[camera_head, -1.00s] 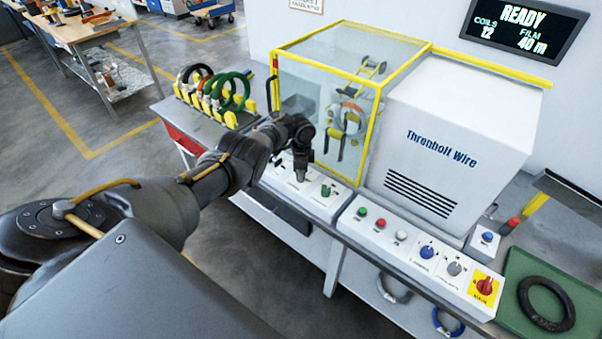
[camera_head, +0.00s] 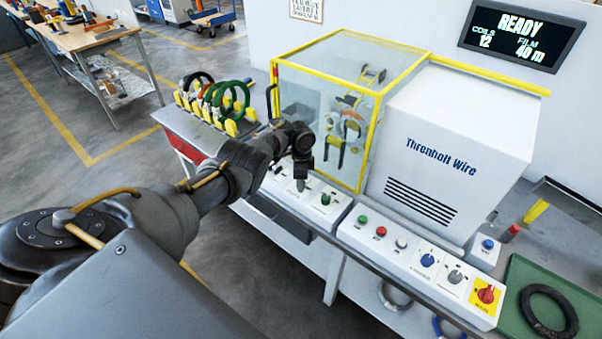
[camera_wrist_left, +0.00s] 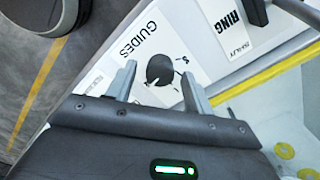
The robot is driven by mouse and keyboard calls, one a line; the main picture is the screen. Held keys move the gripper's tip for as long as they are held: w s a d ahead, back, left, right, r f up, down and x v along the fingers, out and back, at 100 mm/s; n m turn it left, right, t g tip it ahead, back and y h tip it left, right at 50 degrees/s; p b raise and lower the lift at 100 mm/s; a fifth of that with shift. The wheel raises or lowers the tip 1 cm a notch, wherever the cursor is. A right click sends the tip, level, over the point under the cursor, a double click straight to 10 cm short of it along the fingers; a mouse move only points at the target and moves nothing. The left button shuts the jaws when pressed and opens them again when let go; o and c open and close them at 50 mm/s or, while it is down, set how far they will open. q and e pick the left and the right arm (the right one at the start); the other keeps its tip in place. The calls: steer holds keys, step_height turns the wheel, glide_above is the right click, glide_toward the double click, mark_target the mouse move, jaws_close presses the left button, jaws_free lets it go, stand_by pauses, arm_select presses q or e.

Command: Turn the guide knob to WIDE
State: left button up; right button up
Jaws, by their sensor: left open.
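The guide knob (camera_wrist_left: 160,69) is a dark round knob with a pale pointer line toward the lower left in the left wrist view. It sits on a white panel printed "GUIDES", with small marks beside it. A WIDE marking is not legible. My left gripper (camera_wrist_left: 158,73) is open, with one finger on each side of the knob in that view. Gaps show between knob and fingers; the height difference is hard to tell. In the head view my left gripper (camera_head: 300,184) points down over the left control panel (camera_head: 338,210) and hides the guide knob. My right gripper is not in view.
A green knob (camera_head: 325,199) stands just right of my gripper. The yellow-framed clear guard (camera_head: 318,122) rises close behind it. Another panel (camera_head: 420,262) carries buttons, knobs and a red-yellow switch (camera_head: 487,294).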

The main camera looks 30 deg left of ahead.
arm_select(q)
step_height(320, 180, up, 10)
steer(key=p, duration=0.2)
steer(key=shift+r+p, duration=0.2)
steer(key=shift+p, duration=0.15)
steer(key=shift+f, duration=0.1)
